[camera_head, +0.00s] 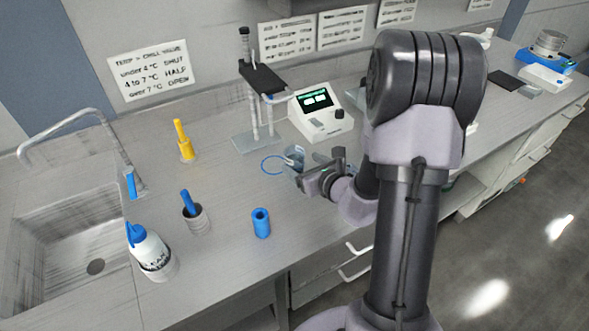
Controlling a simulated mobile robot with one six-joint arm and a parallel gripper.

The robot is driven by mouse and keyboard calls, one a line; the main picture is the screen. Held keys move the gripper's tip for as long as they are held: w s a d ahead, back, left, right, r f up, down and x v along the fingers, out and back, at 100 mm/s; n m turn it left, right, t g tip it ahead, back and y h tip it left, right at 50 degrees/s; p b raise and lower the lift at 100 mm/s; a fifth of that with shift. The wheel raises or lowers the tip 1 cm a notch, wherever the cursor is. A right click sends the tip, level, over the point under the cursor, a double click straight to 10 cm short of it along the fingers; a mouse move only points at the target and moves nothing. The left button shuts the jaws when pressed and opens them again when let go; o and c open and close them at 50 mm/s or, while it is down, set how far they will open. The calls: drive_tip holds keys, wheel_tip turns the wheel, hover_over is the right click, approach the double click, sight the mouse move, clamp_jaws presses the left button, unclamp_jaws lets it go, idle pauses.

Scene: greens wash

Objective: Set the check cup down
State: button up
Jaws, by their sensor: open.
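A small grey-blue cup (293,154), which looks like the check cup, is at the middle of the counter, partly hidden behind my gripper. A thin blue ring (264,167) shows on the counter just left of it. My gripper (299,172) is open, low over the counter beside the cup. I cannot tell whether its fingers touch the cup or whether the cup's base rests on the counter.
A white meter (322,122) with a lit screen and a stand (263,80) are behind the cup. A blue cylinder (261,222), a grey cup with a blue handle (195,217), a yellow-handled item (184,145) and a bottle (150,250) stand left. A sink (65,245) lies far left.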

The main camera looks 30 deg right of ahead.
sight(290, 156)
drive_tip(key=b+x, duration=0.1)
drive_tip(key=x, duration=0.4)
drive_tip(key=shift+w+b, duration=0.35)
drive_tip(key=shift+b, duration=0.05)
drive_tip(key=shift+s, duration=0.1)
clamp_jaws()
drive_tip(key=shift+r, duration=0.1)
